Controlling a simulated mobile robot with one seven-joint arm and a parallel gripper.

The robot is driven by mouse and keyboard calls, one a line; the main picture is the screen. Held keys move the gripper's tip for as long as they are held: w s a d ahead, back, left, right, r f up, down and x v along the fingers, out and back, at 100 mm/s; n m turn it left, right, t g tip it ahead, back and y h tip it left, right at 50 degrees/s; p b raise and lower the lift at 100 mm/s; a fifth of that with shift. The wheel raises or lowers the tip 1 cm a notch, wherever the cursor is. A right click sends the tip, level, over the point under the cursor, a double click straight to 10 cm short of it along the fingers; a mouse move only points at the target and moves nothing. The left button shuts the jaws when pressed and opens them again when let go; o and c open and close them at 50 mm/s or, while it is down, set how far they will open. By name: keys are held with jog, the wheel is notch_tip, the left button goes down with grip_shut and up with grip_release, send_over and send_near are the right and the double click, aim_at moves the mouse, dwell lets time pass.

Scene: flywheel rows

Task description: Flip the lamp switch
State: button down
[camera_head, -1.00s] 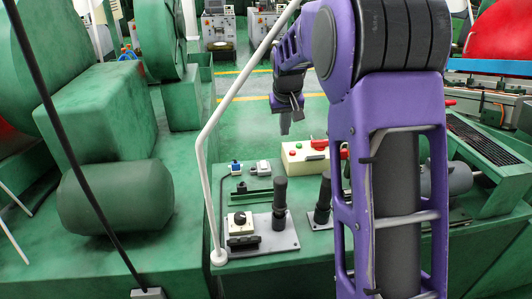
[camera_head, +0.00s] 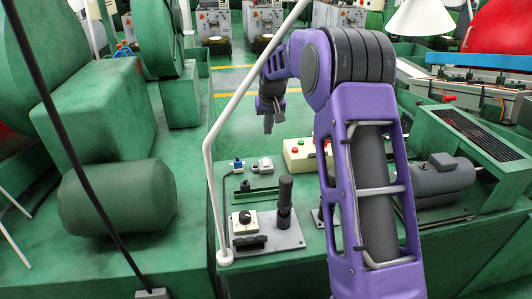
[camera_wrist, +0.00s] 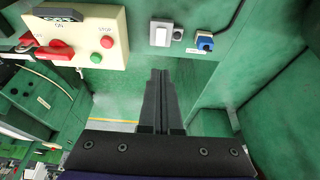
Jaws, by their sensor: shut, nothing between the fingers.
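I cannot tell for sure which control is the lamp switch. A small grey box with a white rocker (camera_head: 264,164) sits on the green machine top, and it also shows in the wrist view (camera_wrist: 161,33). A small blue switch (camera_head: 238,165) is beside it, also seen in the wrist view (camera_wrist: 204,41). My gripper (camera_head: 268,123) is shut and empty, pointing down, and in the head view it appears beyond these switches. In the wrist view the closed fingertips (camera_wrist: 160,74) appear just below the grey box, apart from it.
A cream control box (camera_head: 298,155) with red and green buttons is right of the switches. A plate with a dark lever (camera_head: 285,200) and a rotary knob (camera_head: 244,218) is in front. A thin white pole (camera_head: 212,190) rises at the left. A white lampshade (camera_head: 420,18) is upper right.

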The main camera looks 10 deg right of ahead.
send_near(265, 159)
jog(key=x, duration=0.5)
jog(key=shift+x, duration=0.75)
jog(key=shift+f+b, duration=0.1)
jog(key=shift+b, duration=0.2)
jog(key=shift+f, duration=0.3)
jog(key=shift+w, duration=0.15)
